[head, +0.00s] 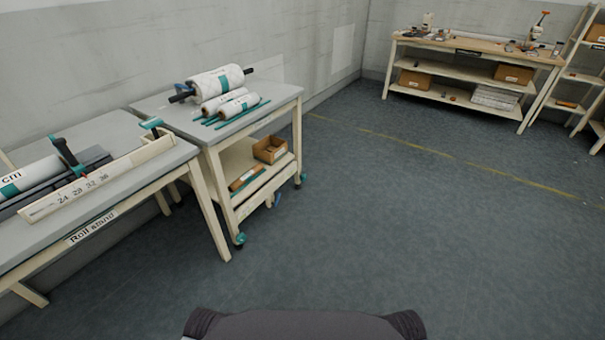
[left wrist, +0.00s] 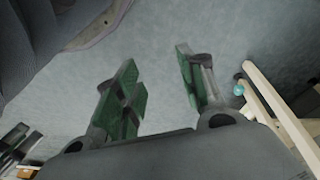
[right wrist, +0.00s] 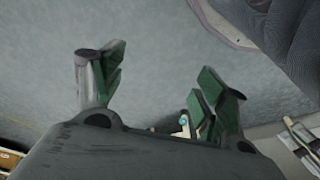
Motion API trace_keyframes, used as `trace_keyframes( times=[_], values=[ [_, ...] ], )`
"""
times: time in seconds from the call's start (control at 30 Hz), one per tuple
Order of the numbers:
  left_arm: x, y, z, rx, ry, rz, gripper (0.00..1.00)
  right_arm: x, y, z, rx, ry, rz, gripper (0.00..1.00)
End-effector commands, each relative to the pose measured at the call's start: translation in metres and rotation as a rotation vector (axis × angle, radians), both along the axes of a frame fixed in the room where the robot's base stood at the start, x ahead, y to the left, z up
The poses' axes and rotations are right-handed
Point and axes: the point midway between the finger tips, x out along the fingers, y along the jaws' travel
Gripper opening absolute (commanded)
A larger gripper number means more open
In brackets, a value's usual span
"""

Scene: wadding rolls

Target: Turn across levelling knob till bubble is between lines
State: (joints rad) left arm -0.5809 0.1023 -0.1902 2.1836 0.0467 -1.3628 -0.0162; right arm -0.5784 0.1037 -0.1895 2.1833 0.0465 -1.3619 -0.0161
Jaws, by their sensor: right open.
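I cannot make out a levelling knob, a bubble or its lines in any view. The roll stand table (head: 165,165) is at the left in the head view, with a white roll (head: 35,172) and a numbered pale board (head: 95,185) on it. Small teal parts stand there: a dark-and-teal bracket (head: 66,153) and a teal piece (head: 151,123) near the board's far end. My left gripper (left wrist: 158,66) is open and empty over the floor. My right gripper (right wrist: 161,62) is also open and empty over the floor. Neither gripper shows in the head view.
A wheeled trolley (head: 270,104) with several wrapped rolls (head: 216,82) stands beyond the roll stand; its lower shelf holds a cardboard box (head: 270,149). A workbench (head: 470,44) and a shelf rack (head: 580,75) stand at the far right. The middle floor is clear.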

Motion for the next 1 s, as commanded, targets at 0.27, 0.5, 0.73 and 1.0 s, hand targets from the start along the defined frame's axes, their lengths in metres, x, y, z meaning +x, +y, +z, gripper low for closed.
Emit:
trace_keyframes(
  times=[0.27, 0.5, 0.73, 1.0],
  values=[
    [0.001, 0.001, -0.004, 0.004, 0.005, 0.002, 0.4, 0.0, -0.001, -0.004, -0.003, 0.007, -0.002, 0.73],
    [0.0, 0.003, -0.016, 0.012, 0.014, 0.006, 0.4, -0.001, -0.002, -0.017, -0.011, 0.017, -0.006, 0.73],
    [-0.004, 0.006, -0.032, 0.022, 0.023, 0.01, 0.4, -0.005, -0.006, -0.033, -0.02, 0.026, -0.01, 0.73],
    [-0.014, 0.011, -0.05, 0.032, 0.035, 0.014, 0.4, -0.015, -0.01, -0.05, -0.03, 0.037, -0.014, 0.73]
  ],
)
